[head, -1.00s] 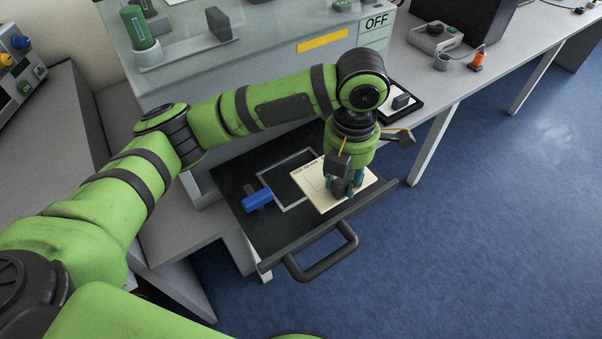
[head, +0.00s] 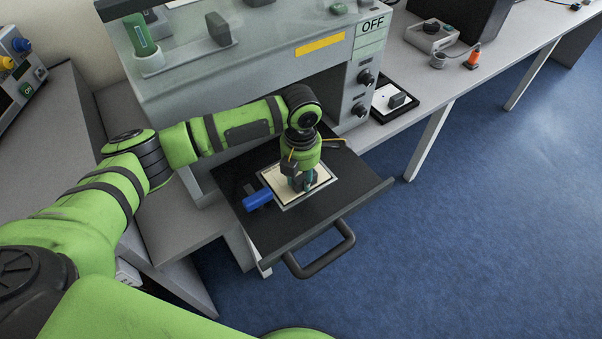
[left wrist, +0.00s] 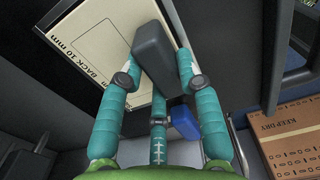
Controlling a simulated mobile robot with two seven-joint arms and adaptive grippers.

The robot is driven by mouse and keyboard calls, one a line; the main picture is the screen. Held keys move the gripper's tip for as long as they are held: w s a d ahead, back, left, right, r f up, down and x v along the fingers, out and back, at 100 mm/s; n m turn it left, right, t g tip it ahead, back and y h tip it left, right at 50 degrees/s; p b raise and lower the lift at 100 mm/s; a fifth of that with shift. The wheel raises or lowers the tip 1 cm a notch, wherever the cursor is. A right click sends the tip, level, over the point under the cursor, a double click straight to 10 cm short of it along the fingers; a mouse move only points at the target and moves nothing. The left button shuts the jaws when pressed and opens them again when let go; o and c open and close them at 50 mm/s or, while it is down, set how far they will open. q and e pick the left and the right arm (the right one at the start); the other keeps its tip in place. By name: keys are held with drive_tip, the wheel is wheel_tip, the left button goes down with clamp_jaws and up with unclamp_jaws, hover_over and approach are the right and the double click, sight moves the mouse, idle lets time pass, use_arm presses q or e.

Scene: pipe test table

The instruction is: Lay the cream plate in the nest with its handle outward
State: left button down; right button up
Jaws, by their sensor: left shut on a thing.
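The cream plate (head: 270,176) is over the outlined nest (head: 291,208) on the black drawer; I cannot tell whether it touches the drawer or hangs just above. The plate also shows in the left wrist view (left wrist: 88,48), with printed text along one edge. My left gripper (head: 301,186) points down over the plate. Its teal fingers (left wrist: 158,90) are shut on the dark grey handle block (left wrist: 162,58) of the plate. The fingers and block hide part of the plate. My right gripper is not in view.
A blue piece (head: 258,199) lies on the drawer just left of the plate. The pulled-out drawer (head: 345,190) has a front handle (head: 325,252). The grey cabinet (head: 230,90) stands behind. A cardboard box (left wrist: 292,138) shows low in the wrist view.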

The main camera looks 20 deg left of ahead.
use_arm(q)
drive_tip(key=c, duration=0.9)
unclamp_jaws()
drive_tip(key=shift+f, duration=0.1)
drive_tip(key=shift+o, duration=0.2)
drive_tip(key=shift+r+b, duration=0.55)
drive_tip(key=shift+r, duration=3.4)
